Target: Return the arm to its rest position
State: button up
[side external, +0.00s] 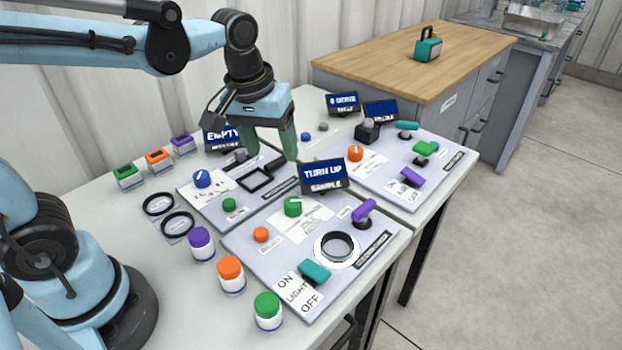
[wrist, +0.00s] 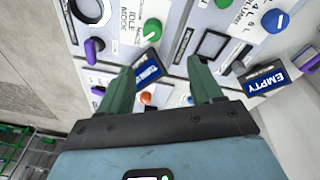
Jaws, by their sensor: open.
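My arm is light blue with dark joints and reaches in from the left in the side external view. My gripper (side external: 271,148) hangs with its green fingers pointing down over the back of the panels. The fingers are apart with nothing between them. In the wrist view my gripper (wrist: 164,88) also shows its two green fingers spread, with panel parts visible beyond them. In the side external view, the fingers are near the "EMPTY" display (side external: 222,138) and the "TURN UP" display (side external: 323,175). Whether a fingertip touches anything there, I cannot tell.
Panels with knobs and levers cover the table (side external: 100,205). A purple-capped jar (side external: 201,243), an orange-capped jar (side external: 231,274) and a green-capped jar (side external: 268,310) stand at the front. A black ring (side external: 337,246) lies on the front panel. A wooden-topped cabinet (side external: 400,60) stands behind.

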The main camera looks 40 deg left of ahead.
jog(key=shift+s+a+f+m+t, duration=0.2)
jog(key=shift+s+a+m+t, duration=0.25)
jog(key=shift+s+m+t, duration=0.35)
jog(key=shift+s+a+f+m+t, duration=0.25)
jog(key=shift+s+a+m+t, duration=0.25)
jog(key=shift+s+m+t, duration=0.35)
jog(key=shift+s+a+f+m+t, duration=0.2)
jog(key=shift+s+a+m+t, duration=0.25)
jog(key=shift+s+m+t, duration=0.35)
